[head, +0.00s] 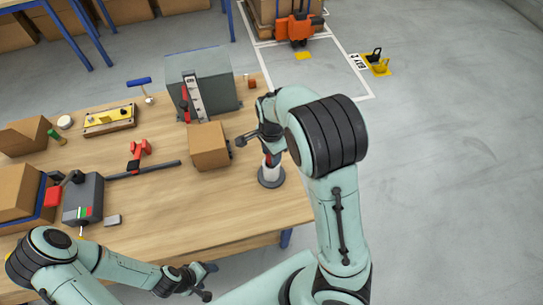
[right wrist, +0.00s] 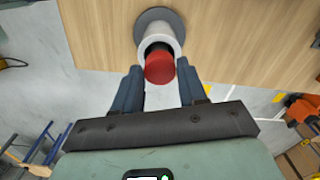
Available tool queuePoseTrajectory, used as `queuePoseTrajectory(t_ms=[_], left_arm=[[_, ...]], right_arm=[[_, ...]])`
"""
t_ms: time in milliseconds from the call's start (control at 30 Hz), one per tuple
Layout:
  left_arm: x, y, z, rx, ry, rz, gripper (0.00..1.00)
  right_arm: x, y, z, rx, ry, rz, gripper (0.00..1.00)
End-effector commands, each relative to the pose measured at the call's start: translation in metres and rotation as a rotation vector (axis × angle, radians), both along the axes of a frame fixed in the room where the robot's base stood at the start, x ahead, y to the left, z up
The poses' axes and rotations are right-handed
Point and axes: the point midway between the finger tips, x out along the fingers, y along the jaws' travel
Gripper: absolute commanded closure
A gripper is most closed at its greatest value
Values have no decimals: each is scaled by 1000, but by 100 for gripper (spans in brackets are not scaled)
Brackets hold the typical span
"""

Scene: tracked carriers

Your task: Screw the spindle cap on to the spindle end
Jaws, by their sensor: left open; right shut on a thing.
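The red spindle cap (right wrist: 159,70) shows in the right wrist view between the fingers of my right gripper (right wrist: 158,74), which is shut on it. Behind the cap a short black part (right wrist: 157,47) shows at the mouth of the white spindle end (right wrist: 148,31). The spindle stands upright on a round grey base (head: 271,182) near the table's right edge in the head view. The cap is lined up over the spindle; whether its thread is engaged I cannot tell. My left gripper (head: 207,282) is open and empty in front of the table.
A cardboard box (head: 208,147) stands just left of the spindle. Behind it is a grey cabinet (head: 212,72). A red clamp (head: 140,151), a dark bar (head: 150,170), a yellow-topped unit (head: 108,119) and a grey machine (head: 84,198) lie further left. The wooden table's (head: 190,212) front middle is clear.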

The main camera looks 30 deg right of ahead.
Motion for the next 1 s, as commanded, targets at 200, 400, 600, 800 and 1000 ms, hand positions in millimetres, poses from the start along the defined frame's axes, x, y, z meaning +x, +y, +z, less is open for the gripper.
queuePoseTrajectory(t_ms=[200,400,600,800,1000], left_arm=[[1,0,0,0,-1,0,31],[0,0,0,0,0,0,31],[1,0,0,0,-1,0,31],[1,0,0,0,-1,0,31],[1,0,0,0,-1,0,31]], right_arm=[[0,1,0,0,2,-421,88],[0,1,0,3,3,-629,89],[0,1,0,4,2,-637,89],[0,1,0,3,2,-765,89],[0,1,0,1,0,-1187,89]])
